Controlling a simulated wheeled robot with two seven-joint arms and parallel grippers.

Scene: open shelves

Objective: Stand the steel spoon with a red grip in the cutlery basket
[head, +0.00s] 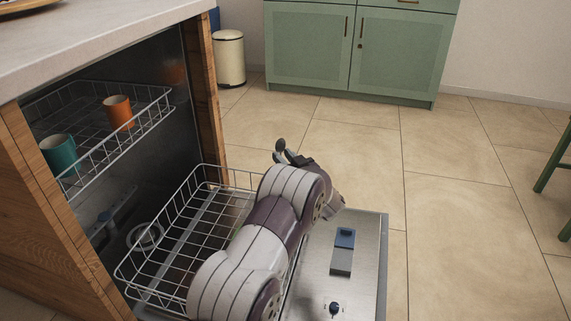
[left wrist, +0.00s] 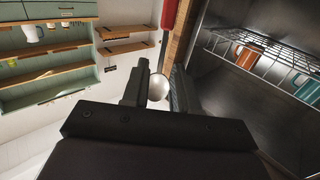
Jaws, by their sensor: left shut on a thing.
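My left gripper (head: 297,160) is over the far end of the open dishwasher door, seen past my arm. In the left wrist view a pale, shiny rounded piece (left wrist: 158,87) shows between the two fingers. I cannot make out the cutlery basket; my left arm hides part of the lower rack (head: 160,250). My right gripper is not in view.
The upper rack (head: 157,88) holds a teal mug (head: 59,154) and an orange mug (head: 118,112). The open dishwasher door (head: 368,255) lies flat at the right. A wooden side panel (head: 203,100) and the counter (head: 110,35) bound the opening.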

